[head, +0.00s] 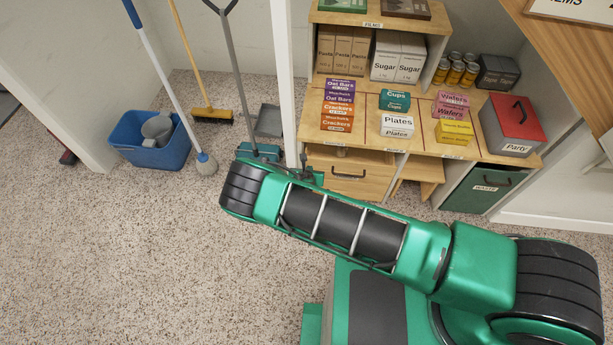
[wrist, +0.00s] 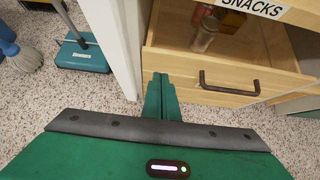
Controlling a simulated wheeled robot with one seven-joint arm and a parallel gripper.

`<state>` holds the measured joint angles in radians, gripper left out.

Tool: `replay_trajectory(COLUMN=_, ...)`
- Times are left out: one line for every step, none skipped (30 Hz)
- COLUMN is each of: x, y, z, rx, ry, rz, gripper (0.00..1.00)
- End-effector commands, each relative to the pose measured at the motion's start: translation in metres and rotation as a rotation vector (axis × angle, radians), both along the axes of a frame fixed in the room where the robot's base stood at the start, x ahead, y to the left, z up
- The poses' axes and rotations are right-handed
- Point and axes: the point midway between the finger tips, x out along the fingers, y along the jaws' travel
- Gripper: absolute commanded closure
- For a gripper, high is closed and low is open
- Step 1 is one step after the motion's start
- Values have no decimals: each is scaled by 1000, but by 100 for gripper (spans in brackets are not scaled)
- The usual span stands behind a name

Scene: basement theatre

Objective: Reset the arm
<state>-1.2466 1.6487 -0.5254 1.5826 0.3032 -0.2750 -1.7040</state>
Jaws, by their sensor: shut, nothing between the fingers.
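My green and black arm stretches across the head view from lower right to the centre. My gripper (wrist: 161,97) shows in the wrist view as two green fingers held together, shut and empty. It is just in front of the wooden drawer (wrist: 200,75) labelled SNACKS, left of its dark handle (wrist: 228,88). I cannot tell whether the fingers touch the drawer or the white post beside it. In the head view the gripper is mostly hidden behind the arm's far end.
A shelf unit (head: 420,130) holds boxes, cans and a red Party box (head: 512,125). The drawer stands partly open, with a small jar (wrist: 205,35) inside. A white post (wrist: 112,45) is close left. A blue bucket (head: 150,150), mop and brooms stand at left. Speckled floor at left is clear.

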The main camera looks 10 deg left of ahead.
Motion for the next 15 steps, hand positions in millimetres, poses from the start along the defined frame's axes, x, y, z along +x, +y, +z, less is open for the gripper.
replay_trajectory(x=-9, y=1, z=9, rx=1, ry=1, rz=1, gripper=100)
replay_trajectory(x=-14, y=2, z=13, rx=2, ry=2, rz=1, gripper=100)
replay_trajectory(x=-21, y=3, z=18, rx=2, ry=3, rz=1, gripper=100)
replay_trajectory(x=-25, y=2, z=22, rx=2, ry=3, rz=1, gripper=100)
replay_trajectory(x=-30, y=3, z=26, rx=1, ry=3, rz=1, gripper=100)
replay_trajectory(x=-35, y=4, z=31, rx=2, ry=3, rz=2, gripper=100)
replay_trajectory(x=-39, y=4, z=34, rx=1, ry=3, rz=2, gripper=100)
replay_trajectory(x=-42, y=4, z=37, rx=1, ry=3, rz=2, gripper=100)
replay_trajectory(x=-46, y=5, z=41, rx=2, ry=3, rz=2, gripper=100)
replay_trajectory(x=-49, y=5, z=44, rx=2, ry=3, rz=2, gripper=100)
replay_trajectory(x=-51, y=5, z=46, rx=2, ry=3, rz=2, gripper=100)
replay_trajectory(x=-54, y=5, z=48, rx=3, ry=3, rz=2, gripper=100)
replay_trajectory(x=-56, y=5, z=50, rx=2, ry=4, rz=1, gripper=100)
replay_trajectory(x=-57, y=5, z=51, rx=2, ry=4, rz=1, gripper=100)
replay_trajectory(x=-59, y=5, z=52, rx=3, ry=4, rz=2, gripper=100)
